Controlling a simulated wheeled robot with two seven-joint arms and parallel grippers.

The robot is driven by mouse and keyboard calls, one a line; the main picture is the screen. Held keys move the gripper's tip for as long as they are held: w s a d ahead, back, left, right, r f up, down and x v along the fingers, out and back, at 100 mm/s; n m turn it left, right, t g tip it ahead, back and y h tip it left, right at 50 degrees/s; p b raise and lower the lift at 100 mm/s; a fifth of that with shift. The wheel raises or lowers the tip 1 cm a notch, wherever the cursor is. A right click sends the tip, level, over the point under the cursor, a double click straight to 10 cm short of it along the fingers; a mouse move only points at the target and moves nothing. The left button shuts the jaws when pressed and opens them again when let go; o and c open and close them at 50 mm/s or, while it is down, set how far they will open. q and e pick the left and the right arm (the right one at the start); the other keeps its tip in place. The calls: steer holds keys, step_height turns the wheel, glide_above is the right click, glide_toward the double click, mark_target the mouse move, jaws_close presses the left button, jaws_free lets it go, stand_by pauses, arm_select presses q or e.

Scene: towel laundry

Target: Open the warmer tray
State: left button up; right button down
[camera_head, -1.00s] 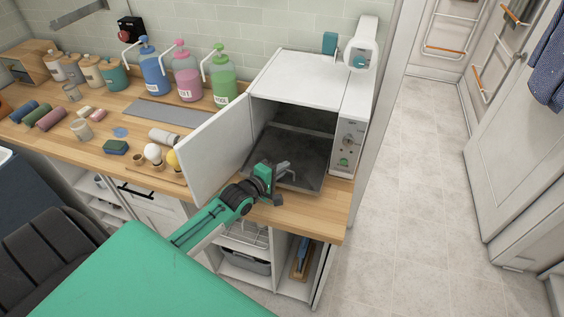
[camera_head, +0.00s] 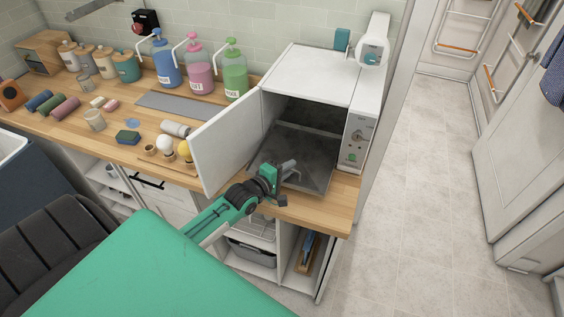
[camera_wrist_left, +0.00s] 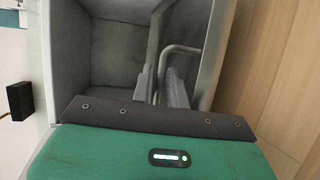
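The warmer (camera_head: 318,72) is a white box on the counter with its door (camera_head: 228,140) swung open to the left. Its dark grey tray (camera_head: 308,150) lies at the bottom of the opening, and its front part shows at the mouth. My left gripper (camera_head: 286,182) is at the tray's front edge. In the left wrist view, a bent grey metal handle (camera_wrist_left: 185,48) rises beside the two grey fingers (camera_wrist_left: 163,88), which stand close together. One leg of the handle seems to run between them; whether they clamp it is unclear. My right gripper is out of view.
The open door stands close to my left arm. Pump bottles (camera_head: 199,72), jars, rolled towels (camera_head: 66,107) and a sponge (camera_head: 128,138) are on the wooden counter (camera_head: 325,212) to the left. Open shelves are below; clear floor (camera_head: 420,190) is to the right.

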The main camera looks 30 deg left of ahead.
arm_select(q)
steer(key=b+v, duration=0.3)
steer(key=v, duration=1)
steer(key=shift+s+b, duration=0.35)
steer(key=shift+b, duration=0.05)
steer(key=shift+a, duration=0.15)
